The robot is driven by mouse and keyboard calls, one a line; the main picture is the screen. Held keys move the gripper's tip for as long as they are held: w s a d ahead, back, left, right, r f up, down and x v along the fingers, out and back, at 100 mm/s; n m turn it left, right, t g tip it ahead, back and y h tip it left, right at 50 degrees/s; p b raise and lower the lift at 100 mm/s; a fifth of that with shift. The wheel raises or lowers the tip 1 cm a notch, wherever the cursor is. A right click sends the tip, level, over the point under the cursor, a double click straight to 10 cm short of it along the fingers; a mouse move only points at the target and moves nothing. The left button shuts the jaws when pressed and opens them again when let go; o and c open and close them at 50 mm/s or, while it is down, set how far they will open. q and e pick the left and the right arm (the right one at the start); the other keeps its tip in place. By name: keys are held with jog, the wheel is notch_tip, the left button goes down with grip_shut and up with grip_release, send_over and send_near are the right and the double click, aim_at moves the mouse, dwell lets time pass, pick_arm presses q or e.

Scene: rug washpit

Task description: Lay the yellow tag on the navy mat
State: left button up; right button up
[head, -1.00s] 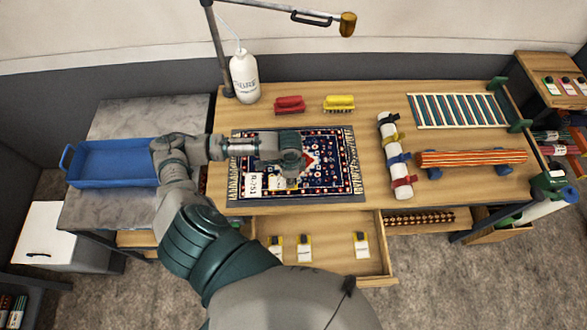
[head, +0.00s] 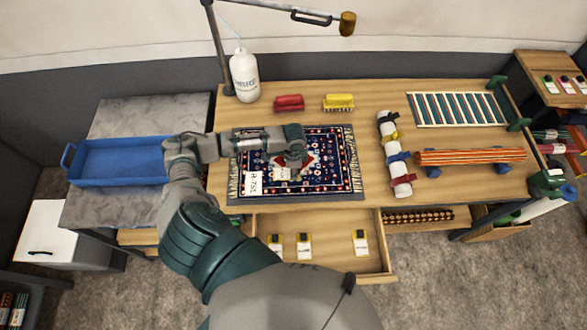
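The navy mat (head: 327,181) is a patterned, fringed rug lying flat on the wooden bench. My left gripper (head: 291,163) points down over its middle. A small pale tag (head: 283,174) shows at the fingertips, and the gripper appears shut on it. Its yellow part is not clear, and I cannot tell whether it touches the mat. A white lettered card (head: 254,183) lies at the mat's left front. In the open drawer (head: 333,262) are three pale tags with dark and yellow tops: left (head: 276,249), middle (head: 304,250), right (head: 361,246). My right gripper is not in view.
A red brush (head: 289,103) and a yellow brush (head: 338,102) stand behind the mat. A white roll with coloured straps (head: 393,155) lies to its right, beside an orange striped roll (head: 470,157). A blue tray (head: 120,162) is at left. A white bottle (head: 244,75) stands behind.

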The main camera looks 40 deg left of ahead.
pick_arm(q)
notch_tip(320, 180, up, 12)
dwell(0.7)
dwell(0.5)
